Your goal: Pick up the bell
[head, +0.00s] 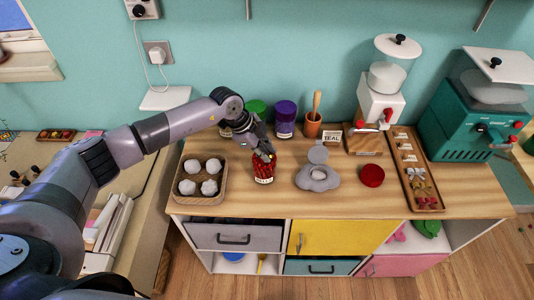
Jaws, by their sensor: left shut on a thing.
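My left gripper (262,149) is at the mouth of a jar (264,172) of red things with a pale label, which stands upright on the wooden counter. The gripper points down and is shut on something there. Its fingers hide what they hold, and I cannot make out a bell for certain. A round red lid-like disc (372,175) lies to the right on the counter. My right gripper is not in view.
A wooden tray (178,190) with several white lumps is left of the jar. A grey cloud-shaped dish (318,180) is on its right. Green (256,108) and purple (285,117) jars stand behind. A long wooden tray (433,206) of small items lies at the right.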

